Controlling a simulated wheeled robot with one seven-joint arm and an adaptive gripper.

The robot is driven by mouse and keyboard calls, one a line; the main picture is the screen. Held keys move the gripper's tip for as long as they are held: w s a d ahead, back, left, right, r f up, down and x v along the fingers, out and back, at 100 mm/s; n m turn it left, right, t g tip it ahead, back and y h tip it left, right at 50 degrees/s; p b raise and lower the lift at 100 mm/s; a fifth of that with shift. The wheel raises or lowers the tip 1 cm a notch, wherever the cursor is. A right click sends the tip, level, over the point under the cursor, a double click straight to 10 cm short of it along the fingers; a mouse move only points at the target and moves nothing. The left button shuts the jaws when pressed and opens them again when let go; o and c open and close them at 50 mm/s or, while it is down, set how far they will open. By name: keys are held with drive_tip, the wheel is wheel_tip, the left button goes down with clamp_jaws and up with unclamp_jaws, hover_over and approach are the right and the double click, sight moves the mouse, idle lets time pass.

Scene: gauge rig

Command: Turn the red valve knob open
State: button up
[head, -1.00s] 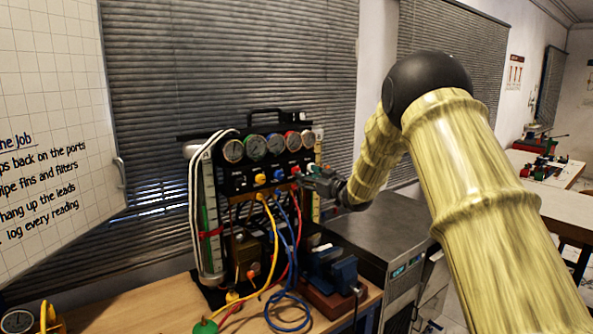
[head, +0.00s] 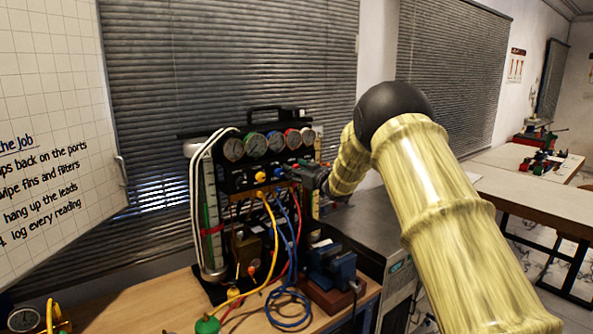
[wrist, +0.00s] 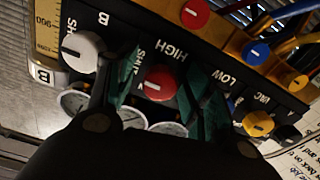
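The red valve knob (wrist: 160,83) with a short white mark shows in the wrist view on the black panel, beside the words HIGH and SHUT. My gripper (wrist: 160,92) has one green-padded finger on each side of it. The fingers look spread, with a narrow gap on the left side; whether the right finger touches the knob I cannot tell. In the head view my gripper (head: 294,173) is at the right part of the gauge panel (head: 238,182) and hides the knob.
Other knobs sit close by: a white one (wrist: 82,52) and a yellow one (wrist: 258,123). Several gauges (head: 255,145) line the panel top. Yellow (head: 272,235) and blue (head: 288,250) hoses hang below. A blue vise-like device (head: 335,268) stands on the bench.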

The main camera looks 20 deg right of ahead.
drive_tip(key=c, duration=1)
drive_tip(key=shift+f+b, duration=0.1)
drive_tip(key=shift+b, duration=0.25)
drive_tip(key=shift+f+n+b, duration=0.15)
drive_tip(key=shift+n+b, duration=0.55)
drive_tip(key=shift+b, duration=0.1)
drive_tip(key=n+b, duration=0.2)
drive_tip(key=b, duration=0.1)
drive_tip(key=shift+f, duration=0.1)
drive_tip(key=n+b, duration=0.5)
drive_tip(key=b, duration=0.1)
drive_tip(key=shift+n+b, duration=0.35)
drive_tip(key=shift+n, duration=0.05)
drive_tip(key=n+b, duration=0.5)
drive_tip(key=b, duration=0.1)
drive_tip(key=n+b, duration=0.3)
drive_tip(key=shift+n, duration=0.3)
drive_tip(key=shift+r, duration=0.2)
